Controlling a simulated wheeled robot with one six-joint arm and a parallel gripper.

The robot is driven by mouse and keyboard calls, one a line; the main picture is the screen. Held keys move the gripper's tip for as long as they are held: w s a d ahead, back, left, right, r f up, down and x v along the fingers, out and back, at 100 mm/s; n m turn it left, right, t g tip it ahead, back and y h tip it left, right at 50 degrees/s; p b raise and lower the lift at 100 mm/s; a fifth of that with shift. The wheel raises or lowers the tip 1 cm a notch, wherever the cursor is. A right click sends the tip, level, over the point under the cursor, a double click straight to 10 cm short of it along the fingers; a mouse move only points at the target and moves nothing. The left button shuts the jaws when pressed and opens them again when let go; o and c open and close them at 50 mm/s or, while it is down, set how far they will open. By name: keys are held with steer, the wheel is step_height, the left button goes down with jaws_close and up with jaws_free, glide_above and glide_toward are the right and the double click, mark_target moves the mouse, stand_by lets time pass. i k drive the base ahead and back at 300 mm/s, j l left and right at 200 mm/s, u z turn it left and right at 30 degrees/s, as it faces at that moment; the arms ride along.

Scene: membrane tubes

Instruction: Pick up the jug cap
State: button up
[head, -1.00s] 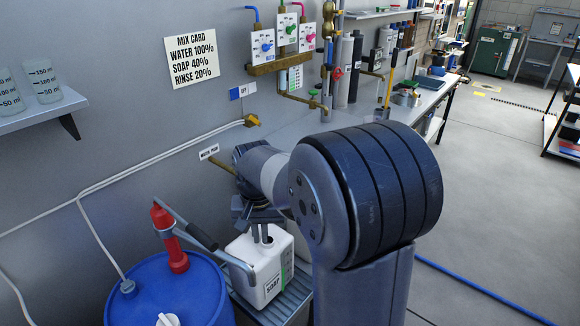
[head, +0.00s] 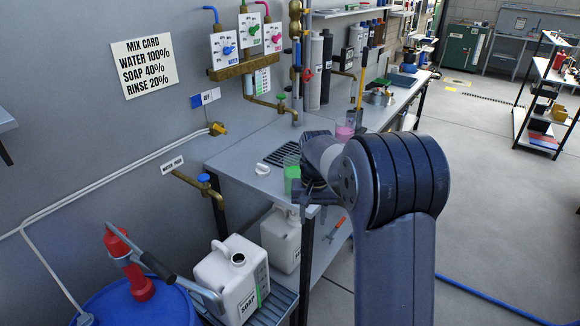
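A small white cap-like piece (head: 262,169) lies on the grey bench top (head: 232,163), left of a drain grid. The white soap jug (head: 232,280) stands on a slatted stand at the lower left, its neck open with no cap on it. My gripper (head: 308,190) is at the bench's near corner, right of the white piece and close beside a clear beaker of green liquid (head: 292,182). My arm hides much of the gripper. I cannot tell whether its fingers are open, shut, or touching the beaker.
A second white jug (head: 281,240) stands under the bench. A blue drum (head: 150,303) with a red pump (head: 125,262) is at the lower left. A pink beaker (head: 344,131) and a brass tap (head: 203,182) are near the bench.

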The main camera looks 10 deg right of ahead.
mark_target(262, 172)
steer(key=i+l+z, duration=0.25)
steer(key=l+z, duration=0.2)
steer(key=i+l+z, duration=0.25)
steer(key=z, duration=0.15)
steer(key=i+l+z, duration=0.2)
steer(key=i+z, duration=0.25)
steer(key=i+u, duration=0.2)
steer(key=i, duration=0.15)
steer(key=i+l+u, duration=0.2)
steer(key=i, duration=0.2)
steer(key=i+u, duration=0.1)
steer(key=u, duration=0.35)
steer(key=i+u, duration=0.15)
steer(key=u, duration=0.25)
steer(key=i+u, duration=0.15)
steer(key=u, duration=0.3)
steer(key=i+u, duration=0.1)
steer(key=u, duration=0.3)
steer(key=i+u, duration=0.2)
steer(key=u, duration=0.2)
steer(key=i+u, duration=0.15)
steer(key=u, duration=0.2)
steer(key=i+l+u, duration=0.1)
steer(key=u, duration=0.3)
steer(key=i+l, duration=0.05)
